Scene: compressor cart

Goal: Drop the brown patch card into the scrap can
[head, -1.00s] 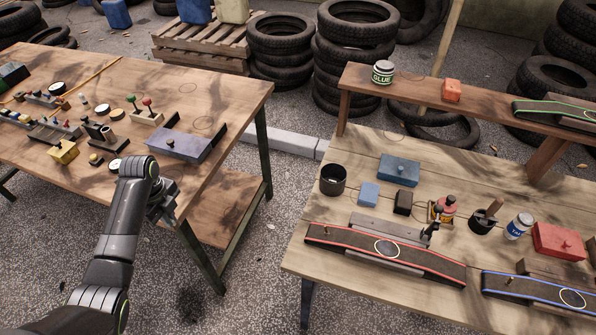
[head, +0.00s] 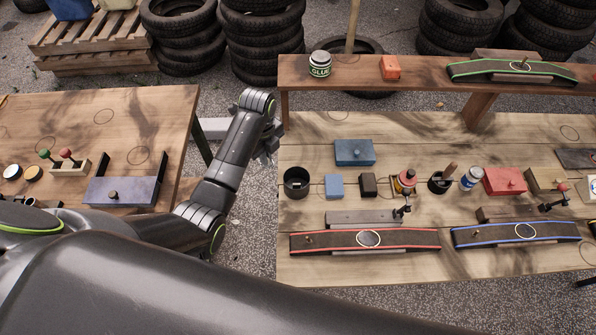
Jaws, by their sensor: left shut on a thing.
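The scrap can, a dark open-topped can (head: 296,182), stands at the left end of the wooden bench on the right. My left gripper (head: 270,142) is at the gap between the two benches, above and left of the can and apart from it in the picture. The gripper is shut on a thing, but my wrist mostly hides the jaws. No brown patch card shows clearly; what is held is too hidden to make out. My right gripper is not in view.
Beside the can are a light blue block (head: 334,186), a blue box (head: 354,152) and a dark block (head: 368,184). A red-edged strip (head: 420,238) lies in front. A raised shelf (head: 350,75) bears a glue tin (head: 320,65). The left table (head: 75,125) holds a purple box (head: 120,190).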

